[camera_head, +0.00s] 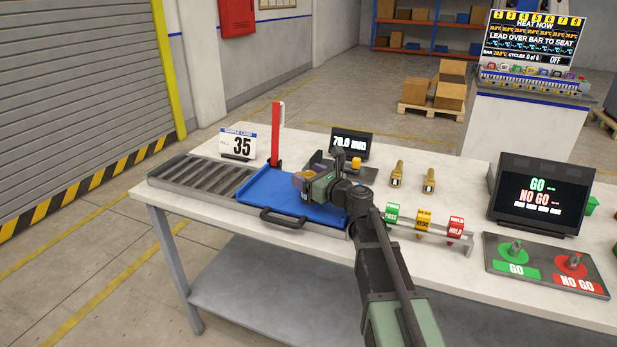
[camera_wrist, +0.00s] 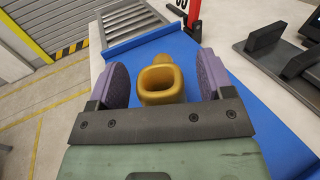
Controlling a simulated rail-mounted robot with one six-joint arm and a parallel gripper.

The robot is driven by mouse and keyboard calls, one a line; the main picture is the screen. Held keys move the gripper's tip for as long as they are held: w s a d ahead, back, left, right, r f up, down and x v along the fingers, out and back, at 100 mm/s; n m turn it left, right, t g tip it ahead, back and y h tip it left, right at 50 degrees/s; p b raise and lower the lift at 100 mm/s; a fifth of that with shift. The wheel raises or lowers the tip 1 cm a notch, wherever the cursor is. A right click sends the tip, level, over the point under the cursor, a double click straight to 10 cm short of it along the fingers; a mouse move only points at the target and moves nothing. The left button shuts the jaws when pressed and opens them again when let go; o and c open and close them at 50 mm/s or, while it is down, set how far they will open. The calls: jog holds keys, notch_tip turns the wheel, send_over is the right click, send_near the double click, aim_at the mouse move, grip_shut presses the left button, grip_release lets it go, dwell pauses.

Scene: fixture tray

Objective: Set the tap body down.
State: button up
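The tap body (camera_wrist: 162,80) is a brass-coloured piece with a squarish open end facing the wrist camera and a narrower part beyond it. It appears to rest on the blue tray (camera_head: 262,190), but its contact with the tray is hidden. My gripper (camera_wrist: 163,84) is open around it. Its two purple pads stand on either side, with narrow gaps showing between each pad and the brass. In the head view my gripper (camera_head: 305,182) is low over the tray's right part and mostly hides the tap body.
A grey ribbed rack (camera_head: 200,178) adjoins the tray on the left. A red post (camera_head: 277,135) stands behind it. A small display (camera_head: 351,143) and two brass pieces (camera_head: 396,174) (camera_head: 429,181) stand to the right. The tray's front left area is clear.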

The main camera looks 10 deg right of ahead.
jog(key=shift+r+p, duration=0.25)
jog(key=shift+p, duration=0.05)
jog(key=v, duration=1.2)
jog(key=shift+f, duration=0.15)
